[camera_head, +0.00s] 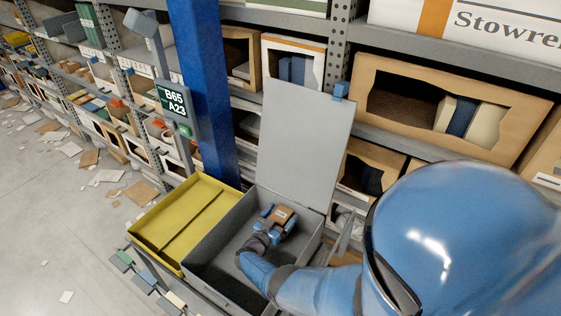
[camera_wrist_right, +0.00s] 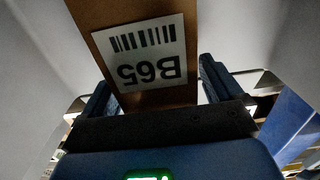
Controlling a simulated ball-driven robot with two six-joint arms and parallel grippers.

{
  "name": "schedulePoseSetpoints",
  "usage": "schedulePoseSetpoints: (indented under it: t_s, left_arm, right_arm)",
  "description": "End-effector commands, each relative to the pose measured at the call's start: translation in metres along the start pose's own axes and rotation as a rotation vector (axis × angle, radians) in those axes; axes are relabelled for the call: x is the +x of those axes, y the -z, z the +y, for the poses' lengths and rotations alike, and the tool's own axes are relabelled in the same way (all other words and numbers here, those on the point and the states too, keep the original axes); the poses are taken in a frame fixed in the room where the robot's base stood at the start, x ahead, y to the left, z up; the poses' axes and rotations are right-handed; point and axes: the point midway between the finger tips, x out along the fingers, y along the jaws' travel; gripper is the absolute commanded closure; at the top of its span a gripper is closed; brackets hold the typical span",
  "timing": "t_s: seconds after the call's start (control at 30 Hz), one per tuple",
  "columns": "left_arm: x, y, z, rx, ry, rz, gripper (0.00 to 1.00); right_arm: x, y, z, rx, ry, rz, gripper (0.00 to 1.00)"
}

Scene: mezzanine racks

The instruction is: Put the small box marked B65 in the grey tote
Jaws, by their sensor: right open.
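The small brown box marked B65 (camera_head: 283,214) is inside the grey tote (camera_head: 214,284), low near its floor. Its white label with a barcode reads upside down in the right wrist view (camera_wrist_right: 140,55). My right gripper (camera_head: 276,220) reaches down into the tote and is open, with one blue finger on each side of the box. In the right wrist view the fingers (camera_wrist_right: 158,90) stand beside the box with narrow gaps. The tote's grey lid (camera_head: 303,140) stands up at the back. My left gripper is out of view.
A yellow open container (camera_head: 182,222) sits left of the tote. A blue post (camera_head: 207,90) and a sign reading B65 A23 (camera_head: 173,103) stand behind it. Racks with boxes line the back. Papers and cardboard litter the floor at left.

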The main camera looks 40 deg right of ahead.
Motion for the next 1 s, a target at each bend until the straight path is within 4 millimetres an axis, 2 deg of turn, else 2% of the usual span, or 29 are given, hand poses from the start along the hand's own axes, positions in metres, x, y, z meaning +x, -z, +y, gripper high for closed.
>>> schedulePoseSetpoints:
  t_s: [0.23, 0.7, 1.0]
  left_arm:
    - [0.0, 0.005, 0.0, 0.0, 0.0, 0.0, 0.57]
    - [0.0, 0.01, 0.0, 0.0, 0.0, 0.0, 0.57]
    - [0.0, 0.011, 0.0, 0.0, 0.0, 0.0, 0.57]
  right_arm:
    - [-0.002, 0.004, 0.0, 0.0, 0.001, 0.0, 0.07]
    - [-0.065, 0.003, -0.001, 0.0, 0.002, 0.001, 0.07]
    - [-0.075, 0.003, 0.0, 0.0, -0.001, 0.0, 0.07]
